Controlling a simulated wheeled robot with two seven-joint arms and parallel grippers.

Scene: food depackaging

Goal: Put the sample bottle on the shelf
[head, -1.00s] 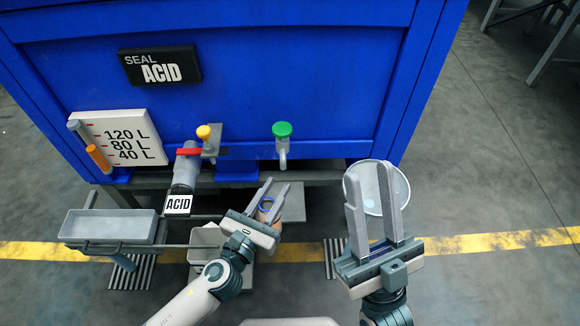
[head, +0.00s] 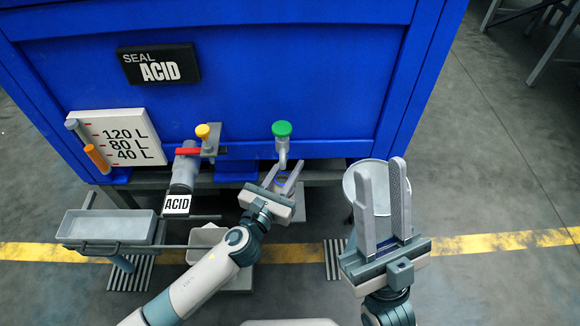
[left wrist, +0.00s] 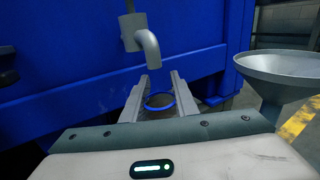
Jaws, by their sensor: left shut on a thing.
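The sample bottle shows as a blue-rimmed round mouth (left wrist: 159,107) between the fingers in the left wrist view, facing up. My left gripper (head: 283,172) is shut on it, and it is mostly hidden by the fingers in the head view. The bottle is below and close to the green-knobbed tap (head: 282,131), whose bent spout (left wrist: 149,46) is above and beyond the fingers in the left wrist view. My right gripper (head: 382,166) is open and empty, in front of the grey funnel (head: 382,182). I cannot tell for sure which surface is the shelf.
A blue tank (head: 270,85) fills the back. A grey tray (head: 108,226) sits at the left beside a rail. An ACID-labelled valve (head: 181,178) with a red handle is left of the gripper. A light bin (head: 205,237) is below. The funnel also shows in the left wrist view (left wrist: 285,70).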

